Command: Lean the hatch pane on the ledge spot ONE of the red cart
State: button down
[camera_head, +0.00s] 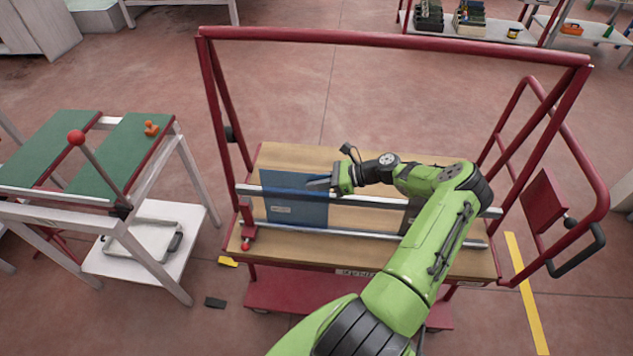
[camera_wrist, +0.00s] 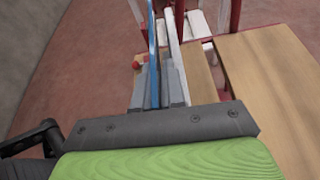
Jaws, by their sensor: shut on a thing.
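The hatch pane (camera_head: 293,200) is a blue rectangular sheet with a small pale label. It stands nearly upright at the left part of the red cart (camera_head: 390,46), in front of the upper metal rail, with its lower edge near the lower rail (camera_head: 350,234). My gripper (camera_head: 320,184) is shut on the pane's right edge. In the wrist view the pane (camera_wrist: 152,45) shows edge-on between the fingers of my gripper (camera_wrist: 158,88). I cannot tell whether its lower edge rests on the ledge. No spot marking ONE is readable.
A white-framed table with green tops (camera_head: 140,145) and a red-knobbed lever (camera_head: 76,138) stands at left. The cart's red top bar and side handle (camera_head: 590,185) surround the wooden deck (camera_head: 300,156). A dark piece (camera_head: 412,212) shows on the rails behind my arm.

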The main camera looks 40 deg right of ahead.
jog(key=shift+f, duration=0.1)
jog(key=c, duration=1.1)
grip_release()
